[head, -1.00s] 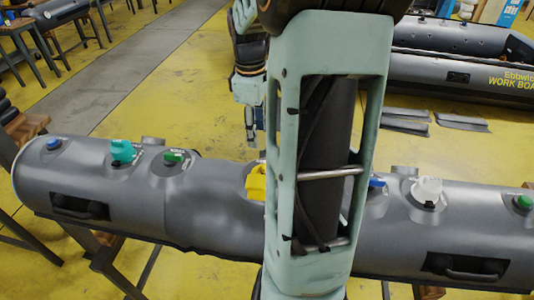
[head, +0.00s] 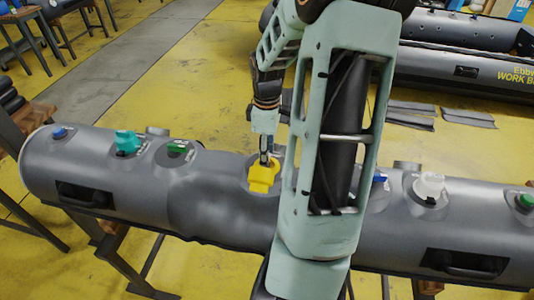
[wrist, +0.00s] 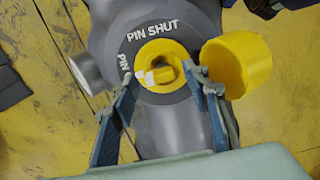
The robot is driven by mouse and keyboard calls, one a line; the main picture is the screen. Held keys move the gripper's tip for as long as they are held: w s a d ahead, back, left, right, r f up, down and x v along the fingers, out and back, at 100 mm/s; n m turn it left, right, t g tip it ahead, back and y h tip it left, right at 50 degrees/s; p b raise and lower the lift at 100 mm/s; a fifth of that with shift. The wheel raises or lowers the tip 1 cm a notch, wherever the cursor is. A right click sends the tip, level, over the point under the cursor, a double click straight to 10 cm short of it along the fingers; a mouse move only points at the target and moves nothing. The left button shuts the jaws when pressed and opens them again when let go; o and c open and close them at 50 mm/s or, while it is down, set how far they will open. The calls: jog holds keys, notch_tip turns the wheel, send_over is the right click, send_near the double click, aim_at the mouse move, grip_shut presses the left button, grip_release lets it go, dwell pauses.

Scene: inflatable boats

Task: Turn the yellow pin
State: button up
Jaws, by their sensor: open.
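The yellow pin (wrist: 158,76) sits in a yellow ring on a dark round plate (wrist: 152,98) lettered "PIN SHUT". A yellow cap (wrist: 237,65) stands open to its right in the wrist view. In the head view the yellow fitting (head: 262,177) is on top of the grey tube, with my gripper (head: 265,156) directly above it. In the wrist view my gripper (wrist: 162,85) is open, its fingers apart below and on either side of the pin. I cannot tell whether either finger touches the fitting; the right finger is close to the cap.
The grey tube (head: 225,195) carries a teal valve (head: 127,141), green caps (head: 177,148), a white valve (head: 429,186) and blue caps (head: 59,132). A grey round stub (wrist: 87,73) stands left of the plate. A work boat (head: 470,65) lies behind.

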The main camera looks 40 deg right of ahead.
jog(key=shift+f, duration=0.2)
jog(key=c, duration=1.2)
jog(key=shift+o, duration=0.2)
